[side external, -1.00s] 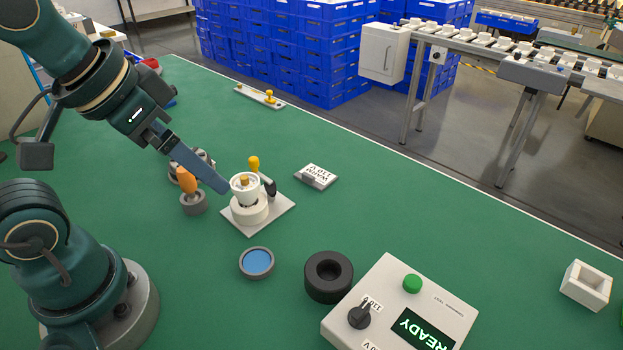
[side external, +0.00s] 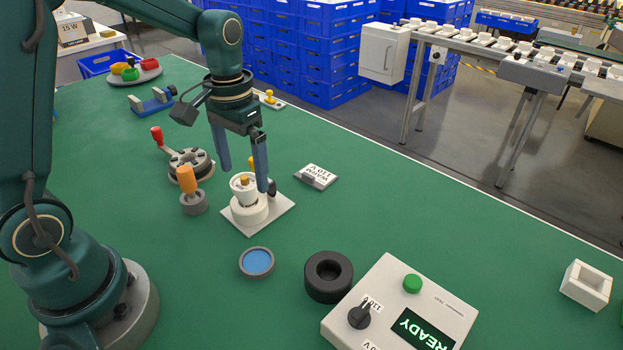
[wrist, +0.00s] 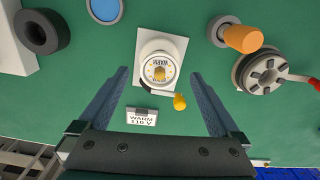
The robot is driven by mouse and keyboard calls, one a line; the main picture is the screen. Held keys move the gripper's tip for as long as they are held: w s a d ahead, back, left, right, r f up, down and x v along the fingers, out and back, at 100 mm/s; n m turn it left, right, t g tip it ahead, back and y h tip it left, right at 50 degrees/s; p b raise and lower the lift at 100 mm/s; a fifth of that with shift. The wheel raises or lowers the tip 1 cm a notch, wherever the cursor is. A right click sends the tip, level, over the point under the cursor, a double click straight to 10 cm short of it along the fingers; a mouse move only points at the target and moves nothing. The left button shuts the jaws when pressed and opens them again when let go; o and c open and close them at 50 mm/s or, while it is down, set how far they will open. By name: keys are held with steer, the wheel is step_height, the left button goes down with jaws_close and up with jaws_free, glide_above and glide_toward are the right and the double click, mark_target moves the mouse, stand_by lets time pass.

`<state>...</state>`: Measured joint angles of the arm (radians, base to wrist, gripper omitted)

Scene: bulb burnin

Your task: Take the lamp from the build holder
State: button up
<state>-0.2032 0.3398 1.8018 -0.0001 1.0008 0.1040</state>
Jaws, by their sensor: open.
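The lamp (side external: 240,187) stands upright in the build holder (side external: 252,211), a white round body on a light square plate. The lamp shows a white rim and a brass-coloured end pointing up. In the wrist view the lamp (wrist: 160,73) is seen from above, with dark marks around its rim. My gripper (side external: 245,182) is open and points down at the lamp, with one finger on each side. In the wrist view my gripper (wrist: 160,73) has its fingertips left and right of the lamp, with gaps. The right finger partly hides the holder's yellow-knobbed lever (wrist: 180,102) in the side view.
An orange-handled tool (side external: 188,180) in a grey stand and a dark round fixture (side external: 190,163) with a red handle are left of the holder. A "WARM 110 V" plate (side external: 316,176) lies right. A blue-topped dish (side external: 257,262), black ring (side external: 328,276) and READY control box (side external: 400,310) are in front.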

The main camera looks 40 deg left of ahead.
mark_target(244, 177)
steer(key=shift+f, duration=1.95)
steer(key=c, duration=1.4)
steer(key=shift+r, duration=0.1)
steer(key=shift+r, duration=2.05)
steer(key=s+a+r, duration=0.2)
steer(key=a, duration=0.1)
steer(key=s+a+r, duration=0.2)
steer(key=a, duration=0.1)
steer(key=s+a+r, duration=0.2)
steer(key=a, duration=0.1)
steer(key=shift+s+a+r, duration=0.15)
steer(key=shift+r, duration=0.1)
steer(key=shift+s+a+r, duration=0.1)
steer(key=shift+a+r, duration=0.1)
steer(key=shift+r, duration=2.15)
